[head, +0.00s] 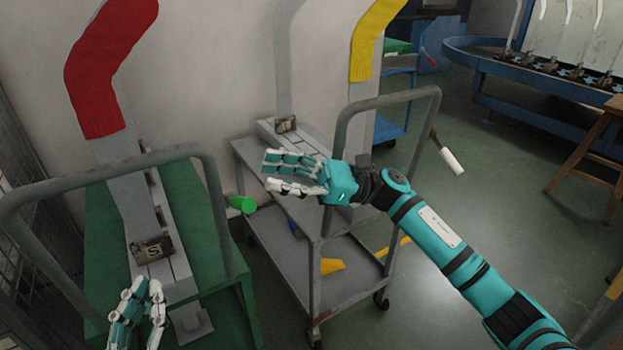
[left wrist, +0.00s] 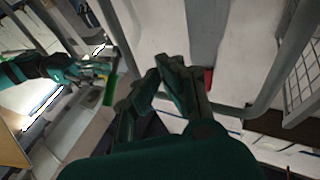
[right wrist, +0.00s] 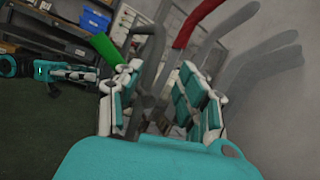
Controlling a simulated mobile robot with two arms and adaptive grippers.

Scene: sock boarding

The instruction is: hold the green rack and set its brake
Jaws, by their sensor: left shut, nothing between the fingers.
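The green rack (head: 196,212) stands at the left, with a bent grey rail handle (head: 95,180) and a board wearing a red sock (head: 112,62). Its brake lever has a green grip (head: 241,203) pointing right; the grip also shows in the right wrist view (right wrist: 106,48) and left wrist view (left wrist: 110,89). My left gripper (head: 143,290) is shut and empty, low in front of the rack, near the rail handle; I cannot tell whether it touches. My right gripper (head: 268,173) is open, its fingers pointing left, a little above and right of the green grip and apart from it.
A grey rack (head: 345,290) stands right of the green one, under my right arm, with a white-gripped lever (head: 451,161) and a yellow sock (head: 376,38) on a board. Wire mesh (head: 20,170) is at the left. Floor (head: 450,215) is open at the right, before a blue machine (head: 510,85).

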